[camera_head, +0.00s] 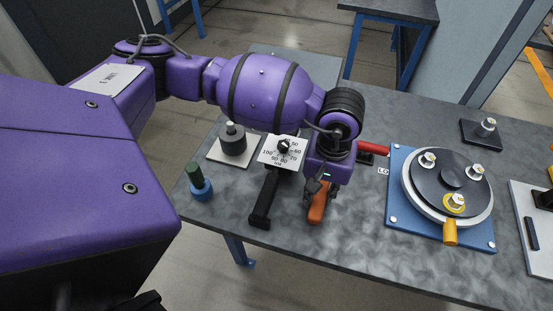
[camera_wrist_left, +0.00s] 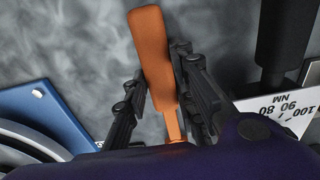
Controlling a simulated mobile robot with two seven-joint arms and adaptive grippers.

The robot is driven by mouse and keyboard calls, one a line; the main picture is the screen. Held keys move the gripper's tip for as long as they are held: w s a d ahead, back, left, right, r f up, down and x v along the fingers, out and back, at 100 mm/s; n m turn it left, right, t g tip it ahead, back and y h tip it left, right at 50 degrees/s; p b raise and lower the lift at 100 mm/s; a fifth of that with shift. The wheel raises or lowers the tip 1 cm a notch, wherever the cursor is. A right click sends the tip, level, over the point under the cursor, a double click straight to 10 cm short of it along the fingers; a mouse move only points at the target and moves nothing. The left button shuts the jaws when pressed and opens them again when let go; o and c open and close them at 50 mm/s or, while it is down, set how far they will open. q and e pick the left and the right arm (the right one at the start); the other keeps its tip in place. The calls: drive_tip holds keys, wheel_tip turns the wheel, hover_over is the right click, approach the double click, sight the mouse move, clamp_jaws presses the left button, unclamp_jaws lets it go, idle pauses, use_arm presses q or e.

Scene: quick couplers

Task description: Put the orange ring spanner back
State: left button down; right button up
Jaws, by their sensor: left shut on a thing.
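The orange ring spanner (camera_head: 318,204) shows its handle below my left gripper (camera_head: 318,188), near the middle of the table. My left gripper is shut on the spanner, with the handle between its fingers. In the left wrist view the orange handle (camera_wrist_left: 149,50) runs up between the dark fingers (camera_wrist_left: 160,95). The spanner's ring end is hidden behind the gripper and wrist. I cannot tell whether the handle touches the table. My right gripper is not in view.
A black-handled tool (camera_head: 264,200) and a white scale card (camera_head: 272,152) lie close left of the gripper. A red-handled tool (camera_head: 374,149) is just right. The front table is clear.

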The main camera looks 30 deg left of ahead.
use_arm(q)
drive_tip(key=shift+f, duration=0.2)
drive_tip(key=c, duration=1.9)
unclamp_jaws()
drive_tip(key=shift+f, duration=0.1)
drive_tip(key=o, duration=0.4)
drive_tip(key=shift+o, duration=0.2)
